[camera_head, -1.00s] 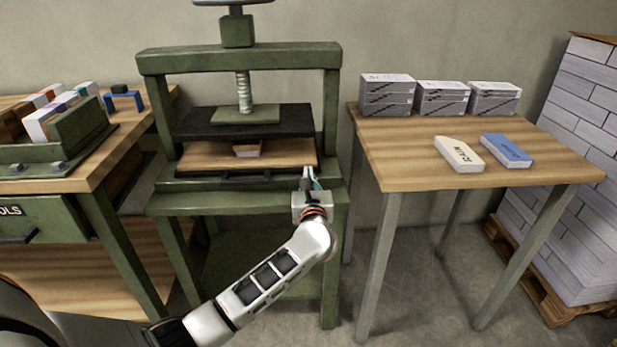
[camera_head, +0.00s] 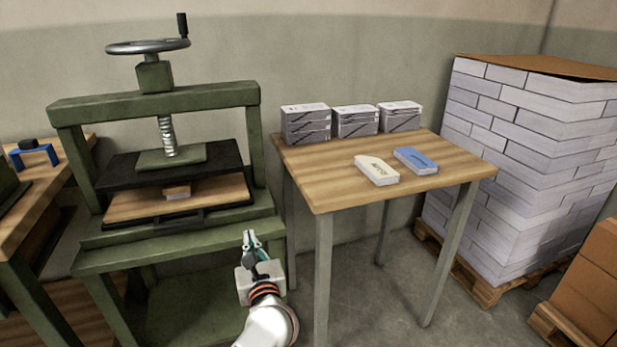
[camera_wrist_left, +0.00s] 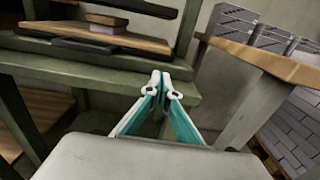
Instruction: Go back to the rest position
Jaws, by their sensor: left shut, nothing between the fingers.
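My left gripper (camera_head: 250,238) is shut and empty. It is in front of the lower right part of the green screw press (camera_head: 155,100), apart from it. In the left wrist view the gripper's fingertips (camera_wrist_left: 161,80) meet, with the press frame (camera_wrist_left: 120,67) behind them. A wooden board (camera_head: 225,192) lies on the press bed with a small block (camera_head: 177,191) on it, under the raised black plate (camera_head: 125,172). My right gripper does not show.
A wooden table (camera_head: 325,183) to the right holds several grey stacks (camera_head: 305,125), a cream block (camera_head: 377,170) and a blue block (camera_head: 415,160). A pallet of white stacks (camera_head: 530,150) and cardboard boxes (camera_head: 590,290) stand farther right. A workbench (camera_head: 40,205) is at left. Floor shows between.

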